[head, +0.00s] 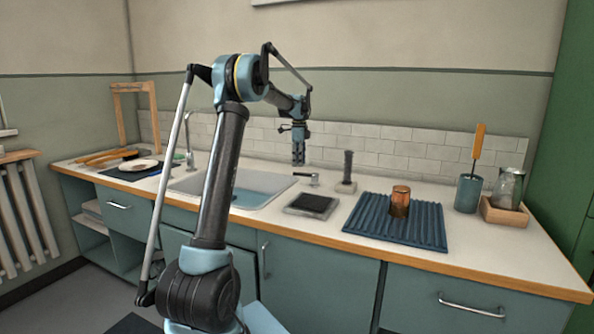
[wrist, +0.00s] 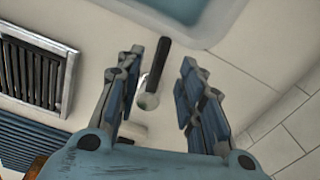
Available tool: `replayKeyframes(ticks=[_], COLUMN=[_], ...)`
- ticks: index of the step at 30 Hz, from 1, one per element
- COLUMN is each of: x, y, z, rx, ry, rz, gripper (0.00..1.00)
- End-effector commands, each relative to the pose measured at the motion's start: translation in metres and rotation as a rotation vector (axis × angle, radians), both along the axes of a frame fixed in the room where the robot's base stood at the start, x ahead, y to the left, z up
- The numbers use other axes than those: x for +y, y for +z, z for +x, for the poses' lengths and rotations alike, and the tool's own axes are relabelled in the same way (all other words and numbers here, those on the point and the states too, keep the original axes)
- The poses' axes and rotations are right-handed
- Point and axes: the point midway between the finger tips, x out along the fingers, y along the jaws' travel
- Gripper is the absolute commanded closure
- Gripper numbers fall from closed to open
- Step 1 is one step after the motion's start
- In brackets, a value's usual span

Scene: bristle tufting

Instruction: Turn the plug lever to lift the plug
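The plug lever (head: 308,177) is a small piece on the counter just right of the sink (head: 289,184). In the wrist view the lever (wrist: 158,62) has a dark handle pointing towards the sink (wrist: 214,30) and a round metal base. My gripper (head: 298,160) hangs pointing down above the counter by the lever. In the wrist view my gripper (wrist: 162,58) is open, and the lever shows in the gap between its fingers. I see no contact with either finger. The height gap is hard to judge. The plug is not visible; the sink appears to hold water.
A dark slatted tray (head: 312,204) and a dark brush (head: 347,170) stand right of the lever. A ribbed blue mat (head: 425,222) bears a copper cup (head: 400,203). The tap (head: 188,145) is at the sink's back left. The tiled wall (head: 375,145) is close behind.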

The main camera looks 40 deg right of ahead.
Motion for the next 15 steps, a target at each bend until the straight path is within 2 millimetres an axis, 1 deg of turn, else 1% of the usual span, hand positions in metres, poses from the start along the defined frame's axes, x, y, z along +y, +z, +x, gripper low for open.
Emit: replayKeyframes(ticks=[1,6,12,15], x=[0.0,0.0,0.0,0.001], y=[0.011,0.041,0.063,0.068], z=[0.001,0.002,0.003,0.003], rx=[0.0,0.0,0.0,-0.001], ry=[0.0,0.001,0.001,0.001], rz=[0.0,0.0,0.0,0.001], gripper=[0.65,0.65,0.65,0.65])
